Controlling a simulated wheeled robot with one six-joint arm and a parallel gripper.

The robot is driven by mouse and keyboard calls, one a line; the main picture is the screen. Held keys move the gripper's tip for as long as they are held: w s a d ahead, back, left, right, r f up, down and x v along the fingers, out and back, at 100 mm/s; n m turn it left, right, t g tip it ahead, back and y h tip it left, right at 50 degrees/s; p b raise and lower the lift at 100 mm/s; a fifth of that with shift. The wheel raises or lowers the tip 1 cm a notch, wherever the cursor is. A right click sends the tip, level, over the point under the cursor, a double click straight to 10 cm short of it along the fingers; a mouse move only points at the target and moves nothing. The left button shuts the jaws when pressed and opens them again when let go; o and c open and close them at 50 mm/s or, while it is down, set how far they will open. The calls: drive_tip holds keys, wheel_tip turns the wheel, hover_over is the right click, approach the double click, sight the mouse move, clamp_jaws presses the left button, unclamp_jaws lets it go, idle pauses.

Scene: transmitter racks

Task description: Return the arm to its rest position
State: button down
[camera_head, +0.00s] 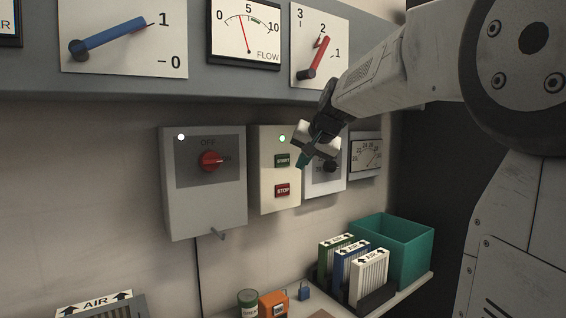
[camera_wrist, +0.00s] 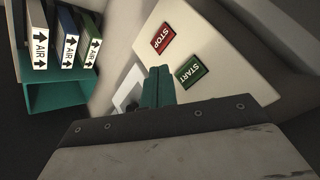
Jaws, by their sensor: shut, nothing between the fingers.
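My arm reaches in from the right in the head view, with my gripper (camera_head: 303,160) in front of the start/stop box (camera_head: 265,180). The gripper's teal fingertips are together and empty, just right of the green START button (camera_head: 282,160). The red STOP button (camera_head: 283,190) is below it. In the wrist view the shut fingers (camera_wrist: 158,86) stand close beside the START button (camera_wrist: 191,72); whether they touch the box cannot be told. The box carries a lit greenish lamp (camera_head: 282,138).
A grey switch box (camera_head: 205,215) with a red knob is left of the start/stop box. A panel (camera_head: 120,82) with levers and a FLOW gauge (camera_head: 244,30) overhangs above. Below, a shelf holds AIR filters (camera_head: 370,277) and a teal bin (camera_head: 412,250).

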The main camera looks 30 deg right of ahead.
idle(0.3)
drive_tip(key=s+a+f+n+g, duration=0.2)
drive_tip(key=s+a+f, duration=0.4)
drive_tip(key=s, duration=0.5)
drive_tip(key=s+a+f+n+g, duration=0.3)
drive_tip(key=s+a+f, duration=0.3)
drive_tip(key=s, duration=0.5)
drive_tip(key=s+a+f+n+g, duration=0.2)
drive_tip(key=s+a+f, duration=0.5)
drive_tip(key=s, duration=0.4)
drive_tip(key=shift+f+n+y, duration=0.3)
drive_tip(key=shift+f+n, duration=0.3)
drive_tip(key=shift+f, duration=0.3)
drive_tip(key=shift+a, duration=0.1)
